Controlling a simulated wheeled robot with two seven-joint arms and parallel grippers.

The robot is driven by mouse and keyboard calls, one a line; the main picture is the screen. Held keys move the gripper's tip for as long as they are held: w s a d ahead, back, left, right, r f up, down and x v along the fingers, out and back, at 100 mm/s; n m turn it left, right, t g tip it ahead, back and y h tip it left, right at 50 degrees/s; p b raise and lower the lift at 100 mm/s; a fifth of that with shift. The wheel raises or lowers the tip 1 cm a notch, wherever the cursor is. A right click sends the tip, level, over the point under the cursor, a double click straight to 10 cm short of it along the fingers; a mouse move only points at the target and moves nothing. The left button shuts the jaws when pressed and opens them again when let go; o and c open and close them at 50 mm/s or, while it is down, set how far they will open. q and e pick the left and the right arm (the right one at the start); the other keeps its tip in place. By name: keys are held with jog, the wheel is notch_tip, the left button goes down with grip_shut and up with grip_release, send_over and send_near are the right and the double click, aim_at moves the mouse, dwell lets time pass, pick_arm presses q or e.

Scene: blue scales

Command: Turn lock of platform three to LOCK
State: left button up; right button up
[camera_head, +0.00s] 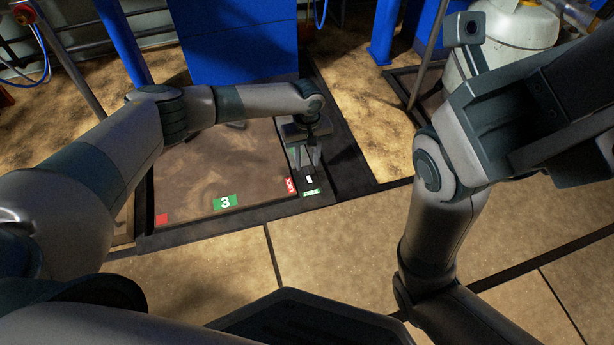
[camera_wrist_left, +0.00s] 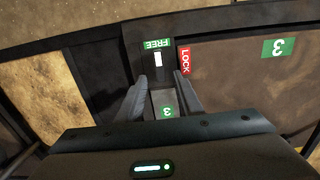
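Platform three (camera_head: 200,170) is a brown panel in a dark frame with a green "3" label (camera_head: 225,202). At its near right corner are a red LOCK label (camera_head: 291,186), a green FREE label (camera_head: 310,192) and a small white mark (camera_head: 309,179). In the left wrist view the white mark (camera_wrist_left: 158,65) lies by the FREE label (camera_wrist_left: 158,44), with the LOCK label (camera_wrist_left: 185,61) beside it. My left gripper (camera_wrist_left: 160,78) is open, its fingers on either side of a grey block with a green "3" (camera_wrist_left: 167,111). Contact is unclear. My right gripper's fingers are not visible.
Blue posts (camera_head: 385,30) and a blue cabinet (camera_head: 238,40) stand behind the platform. A pale tank (camera_head: 515,40) is at the upper right, partly behind my right arm. Tiled floor (camera_head: 335,235) in front of the platform is clear.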

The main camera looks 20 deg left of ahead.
aim_at(307, 174)
pick_arm(q)
jog(key=shift+f+b, duration=1.6)
jog(key=shift+f, duration=1.4)
grip_shut()
